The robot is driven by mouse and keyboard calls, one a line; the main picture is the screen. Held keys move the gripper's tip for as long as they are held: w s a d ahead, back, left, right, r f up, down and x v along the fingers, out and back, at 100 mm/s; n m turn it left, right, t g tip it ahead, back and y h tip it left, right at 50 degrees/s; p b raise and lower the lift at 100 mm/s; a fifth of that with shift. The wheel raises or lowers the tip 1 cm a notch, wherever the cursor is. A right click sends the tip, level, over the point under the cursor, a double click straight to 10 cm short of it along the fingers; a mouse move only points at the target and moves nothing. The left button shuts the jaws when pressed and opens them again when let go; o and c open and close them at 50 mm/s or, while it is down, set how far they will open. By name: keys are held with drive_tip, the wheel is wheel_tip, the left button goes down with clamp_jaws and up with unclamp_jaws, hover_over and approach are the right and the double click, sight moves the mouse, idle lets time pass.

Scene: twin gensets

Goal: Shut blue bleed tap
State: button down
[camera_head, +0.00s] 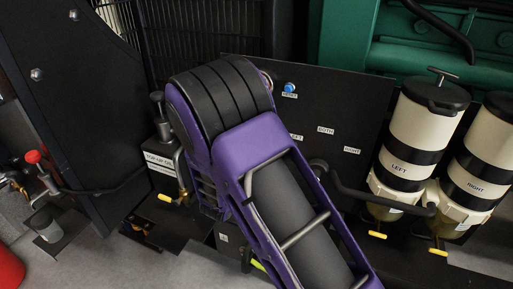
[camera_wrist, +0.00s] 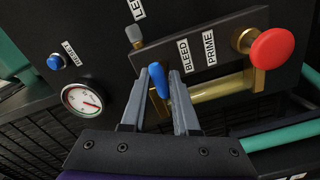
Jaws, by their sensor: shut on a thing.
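The blue bleed tap (camera_wrist: 158,80) has a blue lever handle on a brass fitting, beside the BLEED label (camera_wrist: 184,51) in the wrist view. Its lever points roughly up and down in the picture, across the brass pipe (camera_wrist: 216,90). My gripper (camera_wrist: 161,76) is shut on the blue lever, with one grey finger on each side. The fingers hide part of the brass body below. In the head view my purple arm hides the tap and my gripper.
A red knob (camera_wrist: 271,49) sits right of the PRIME label. A gauge (camera_wrist: 82,99) and a blue button (camera_wrist: 56,62) are at left. In the head view, two striped filters, LEFT (camera_head: 414,127) and RIGHT (camera_head: 474,166), stand right of my arm.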

idle(0.5)
drive_tip(key=c, duration=0.9)
unclamp_jaws()
drive_tip(key=v, duration=1.7)
drive_tip(key=shift+s+a+r, duration=0.1)
drive_tip(key=shift+s, duration=0.1)
